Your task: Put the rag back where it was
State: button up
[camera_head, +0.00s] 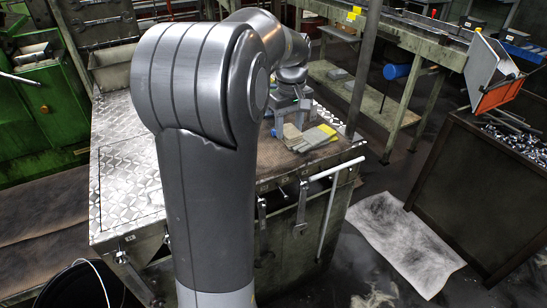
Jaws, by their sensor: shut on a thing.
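My gripper (281,121) is small in the head view, at the far end of my arm, over the right part of the metal-topped bench (122,165). It points down and is shut on what looks like the rag (292,133), a beige-grey piece below the fingers. The rag is small and partly hidden, and I cannot tell whether it touches the bench. Flat grey pieces (312,139) with a yellow end lie close beside it on the right.
Wrenches (301,208) and a pale bar (328,215) hang on the bench's front. A dark bin (465,190) stands at the right, with a whitish sheet (400,240) on the floor beside it. A black bucket (80,288) is at the lower left. My arm hides the bench's middle.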

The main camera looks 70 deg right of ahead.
jog(key=s, duration=0.5)
jog(key=shift+m, duration=0.3)
jog(key=w+f, duration=0.2)
jog(key=w, duration=0.1)
jog(key=w+d+f, duration=0.1)
jog(key=w+f, duration=0.1)
jog(key=w, duration=0.1)
jog(key=w+d+f, duration=0.1)
jog(key=w, duration=0.3)
jog(key=shift+d+f, duration=0.25)
jog(key=shift+f, duration=0.15)
jog(key=shift+w+f, duration=0.15)
jog(key=shift+w, duration=0.05)
jog(key=shift+f, duration=1.9)
jog(key=shift+f, duration=0.15)
jog(key=o, duration=1)
